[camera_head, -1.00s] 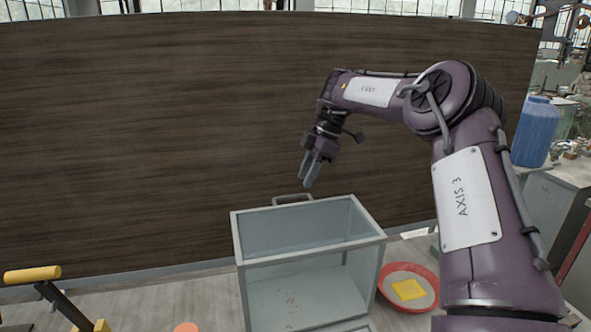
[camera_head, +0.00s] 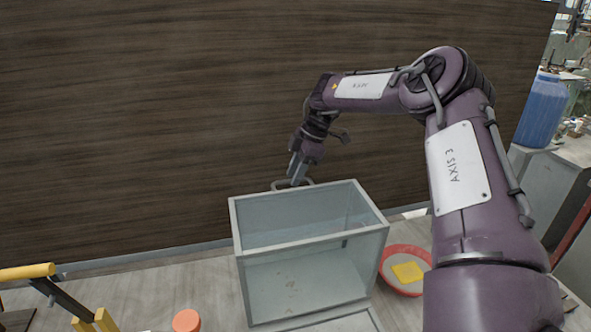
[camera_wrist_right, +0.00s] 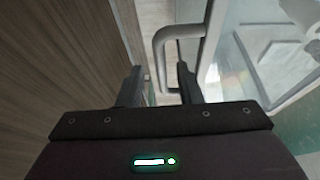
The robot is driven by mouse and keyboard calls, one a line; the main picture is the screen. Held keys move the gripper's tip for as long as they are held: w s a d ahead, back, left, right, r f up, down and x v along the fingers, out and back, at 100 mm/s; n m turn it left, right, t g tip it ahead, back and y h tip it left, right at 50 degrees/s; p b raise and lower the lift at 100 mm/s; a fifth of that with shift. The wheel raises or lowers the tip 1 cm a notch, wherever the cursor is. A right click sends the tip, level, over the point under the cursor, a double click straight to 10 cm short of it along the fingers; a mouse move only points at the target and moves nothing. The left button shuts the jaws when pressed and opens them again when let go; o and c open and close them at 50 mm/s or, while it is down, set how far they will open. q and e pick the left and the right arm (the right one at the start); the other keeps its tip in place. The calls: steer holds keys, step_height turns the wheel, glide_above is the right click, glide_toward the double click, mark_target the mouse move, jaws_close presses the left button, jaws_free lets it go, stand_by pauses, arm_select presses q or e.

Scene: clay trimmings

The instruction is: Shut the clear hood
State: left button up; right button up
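The clear hood (camera_head: 310,225) is a grey-framed box with see-through panels, standing raised with its handle (camera_head: 280,184) on the far side. In the right wrist view the handle (camera_wrist_right: 160,52) is a grey loop beside the hood's frame (camera_wrist_right: 215,40). My right gripper (camera_head: 297,178) is at the handle. In the wrist view its fingers (camera_wrist_right: 160,80) are apart, with the handle's bar between them; I see no clear contact. My left gripper is not in view.
A red bowl (camera_head: 388,284) with a yellow square (camera_head: 408,272) sits right of the hood. An orange round thing (camera_head: 186,320) and a yellow-handled lever (camera_head: 28,272) are at front left. A dark wooden panel (camera_head: 130,130) stands close behind. A blue container (camera_head: 540,112) is at right.

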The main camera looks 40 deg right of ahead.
steer(key=shift+s+a+r, duration=0.1)
jaws_close()
stand_by(0.4)
